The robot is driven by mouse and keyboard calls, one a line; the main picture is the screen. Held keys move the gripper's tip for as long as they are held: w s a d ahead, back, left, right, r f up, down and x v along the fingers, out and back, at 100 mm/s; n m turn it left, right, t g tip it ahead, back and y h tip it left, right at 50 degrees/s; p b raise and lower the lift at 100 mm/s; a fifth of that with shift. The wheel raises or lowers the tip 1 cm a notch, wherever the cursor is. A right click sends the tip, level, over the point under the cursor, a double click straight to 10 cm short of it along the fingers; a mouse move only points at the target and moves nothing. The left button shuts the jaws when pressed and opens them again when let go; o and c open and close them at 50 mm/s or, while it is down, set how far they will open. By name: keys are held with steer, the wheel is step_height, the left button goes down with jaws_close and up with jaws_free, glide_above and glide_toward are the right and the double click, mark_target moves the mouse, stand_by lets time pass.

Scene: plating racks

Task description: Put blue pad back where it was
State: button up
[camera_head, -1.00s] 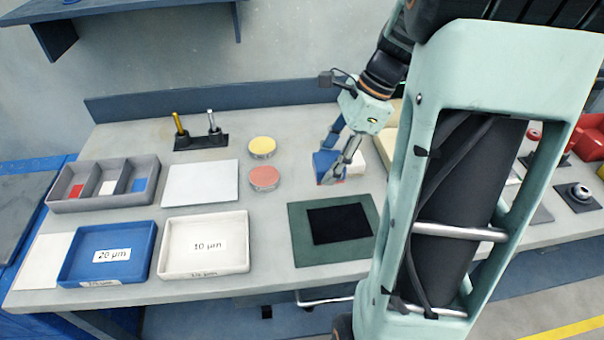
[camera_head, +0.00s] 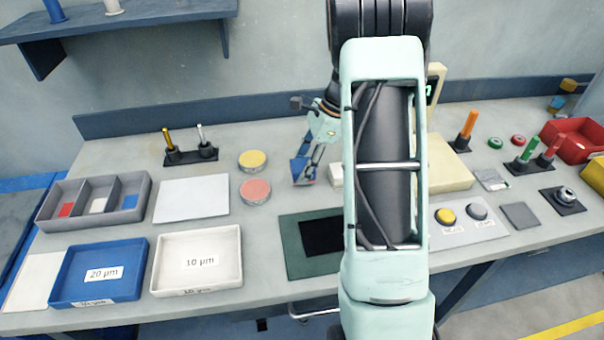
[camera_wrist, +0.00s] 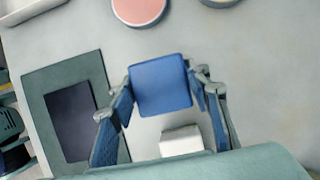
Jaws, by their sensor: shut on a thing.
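My gripper (camera_head: 307,160) is shut on the blue pad (camera_head: 298,168), to the right of the pink disc (camera_head: 255,191). In the wrist view the pad (camera_wrist: 160,85) is a flat blue square between the two fingertips (camera_wrist: 160,92). In the head view the fingers partly cover it, and its exact height over the table is hard to tell. A white block (camera_wrist: 181,141) lies on the table close by and also shows in the head view (camera_head: 336,175). A grey three-compartment tray (camera_head: 43,213) at the left holds red, white and blue pieces.
A green mat with a black square (camera_head: 297,262) lies in front. Blue (camera_head: 60,290) and white (camera_head: 165,282) labelled trays stand front left. A white plate (camera_head: 191,199), yellow disc (camera_head: 253,160) and peg stand (camera_head: 190,156) lie behind them. My arm hides part of the middle.

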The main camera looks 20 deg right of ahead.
steer(key=shift+w+f, duration=0.15)
steer(key=shift+f, duration=1.6)
steer(key=shift+f, duration=0.15)
steer(key=o, duration=1.1)
steer(key=v, duration=1.2)
